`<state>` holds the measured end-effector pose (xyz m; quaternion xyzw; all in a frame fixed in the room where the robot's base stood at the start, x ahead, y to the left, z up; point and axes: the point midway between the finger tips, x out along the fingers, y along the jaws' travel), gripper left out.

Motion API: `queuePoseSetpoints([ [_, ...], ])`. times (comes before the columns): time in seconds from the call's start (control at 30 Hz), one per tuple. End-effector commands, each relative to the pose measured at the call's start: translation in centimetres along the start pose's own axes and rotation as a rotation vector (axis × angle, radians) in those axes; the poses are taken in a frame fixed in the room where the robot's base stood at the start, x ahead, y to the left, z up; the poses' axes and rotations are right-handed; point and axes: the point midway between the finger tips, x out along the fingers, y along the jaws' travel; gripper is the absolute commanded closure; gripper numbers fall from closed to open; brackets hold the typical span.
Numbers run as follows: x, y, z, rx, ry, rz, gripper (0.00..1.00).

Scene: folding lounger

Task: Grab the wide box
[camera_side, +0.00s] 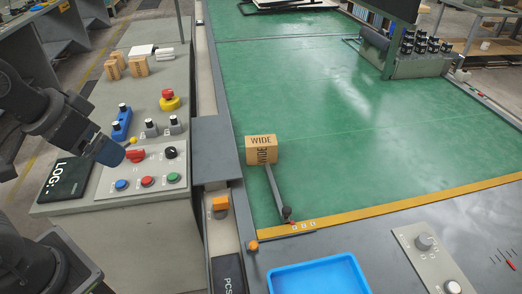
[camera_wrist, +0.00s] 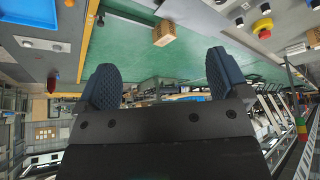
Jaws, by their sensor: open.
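The wide box (camera_side: 260,149) is a small tan carton marked "WIDE". It sits on the green surface near its left front, beside a thin grey bar. In the wrist view the wide box (camera_wrist: 164,33) shows near the top middle, beyond my fingers. My gripper (camera_wrist: 160,78) is open and empty, with two blue ribbed fingertips apart. In the side view my gripper (camera_side: 110,152) hangs over the grey control console at the left, well away from the box.
A grey console (camera_side: 95,195) with buttons and levers stands left of the green surface (camera_side: 340,120). Several small tan boxes (camera_side: 138,66) sit on its far end. A blue tray (camera_side: 318,277) lies at the front. The green surface is mostly clear.

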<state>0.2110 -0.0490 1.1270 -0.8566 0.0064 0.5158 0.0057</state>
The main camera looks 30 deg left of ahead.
Motion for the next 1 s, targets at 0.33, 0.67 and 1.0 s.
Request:
queuePoseSetpoints([
  [0.33, 3.2, 0.2, -11.6, 0.219, -0.075, 0.085, 0.06],
  [0.67, 13.0, -0.5, -22.1, 0.452, -0.112, 0.197, 0.06],
  [1.0, 27.8, -1.9, -27.3, 0.675, -0.108, 0.316, 0.06],
])
